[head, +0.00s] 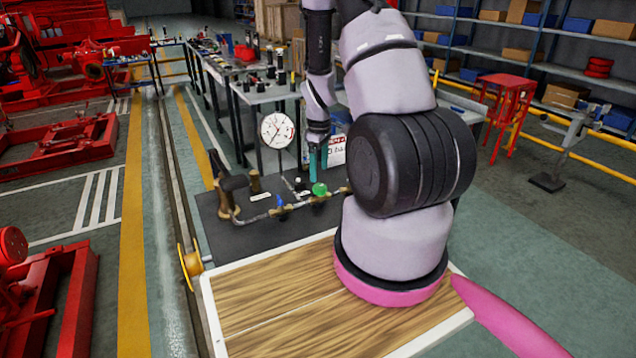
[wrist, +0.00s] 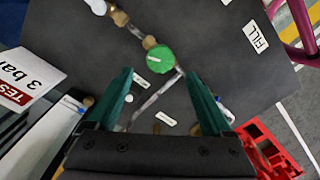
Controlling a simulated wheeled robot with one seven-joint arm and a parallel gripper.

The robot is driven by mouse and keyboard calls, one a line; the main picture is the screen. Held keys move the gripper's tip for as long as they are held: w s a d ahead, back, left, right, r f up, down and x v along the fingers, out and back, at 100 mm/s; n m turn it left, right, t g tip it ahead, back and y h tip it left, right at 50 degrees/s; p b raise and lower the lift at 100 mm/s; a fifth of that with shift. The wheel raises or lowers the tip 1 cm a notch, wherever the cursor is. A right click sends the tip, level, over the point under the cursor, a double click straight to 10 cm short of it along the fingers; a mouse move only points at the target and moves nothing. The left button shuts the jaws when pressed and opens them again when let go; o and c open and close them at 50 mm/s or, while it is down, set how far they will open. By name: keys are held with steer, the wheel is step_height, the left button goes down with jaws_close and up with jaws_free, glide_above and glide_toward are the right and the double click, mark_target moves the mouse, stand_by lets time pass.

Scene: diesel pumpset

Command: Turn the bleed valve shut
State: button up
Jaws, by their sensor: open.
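A round green valve knob (head: 319,189) sits on a thin pipe run above a dark bench plate (head: 262,238). In the wrist view the green knob (wrist: 160,59) has a small pale label across it. A blue valve handle (head: 281,200) sits left of it on the same pipe run. I cannot read a label that says which is the bleed valve. My gripper (head: 318,170) points down just above the green knob. In the wrist view my gripper (wrist: 158,73) is open, its teal fingers on either side of the pipe, with the knob just beyond their tips. Nothing is held.
A white-faced dial gauge (head: 277,130) stands behind the pipe run. A test sign (wrist: 26,78) reading 3 bar is at the left of the wrist view. A FILL label (wrist: 255,37) lies on the plate. A wooden board (head: 275,300) is in front.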

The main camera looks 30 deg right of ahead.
mark_target(319, 186)
step_height(319, 186, down, 6)
steer(key=shift+r, duration=0.15)
jaws_close()
stand_by(0.3)
